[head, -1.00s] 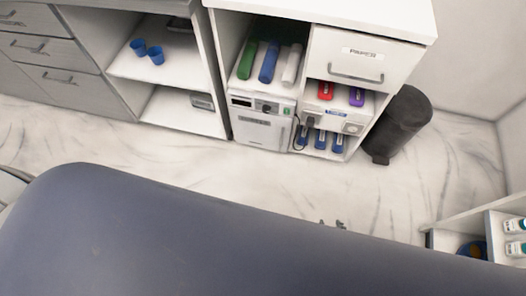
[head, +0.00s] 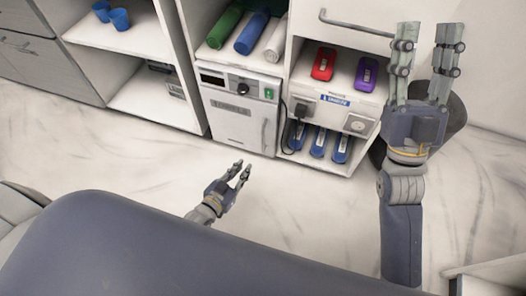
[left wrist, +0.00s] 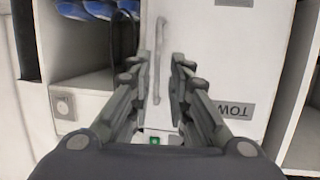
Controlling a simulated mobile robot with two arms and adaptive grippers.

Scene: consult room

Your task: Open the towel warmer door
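The towel warmer (head: 238,118) is a white box in the cabinet's lower opening, with a dark knob, a green switch and a label on its door (head: 232,128). The door looks shut. Its vertical handle (head: 265,132) is on the door's right side. My left gripper (head: 242,166) is open and empty, low in front of the warmer and apart from it. In the left wrist view, the handle (left wrist: 158,60) shows beyond and between the two spread fingers (left wrist: 158,78). The door label (left wrist: 236,104) appears upside down there. My right gripper (head: 428,32) is open, raised at the right with fingers up.
Green, blue and white rolls (head: 252,32) lie on the shelf above. Right of the warmer are a red case (head: 323,64), a purple case (head: 366,73), sockets and blue items (head: 318,140). A padded dark blue table (head: 150,250) fills the foreground. Marble floor lies between.

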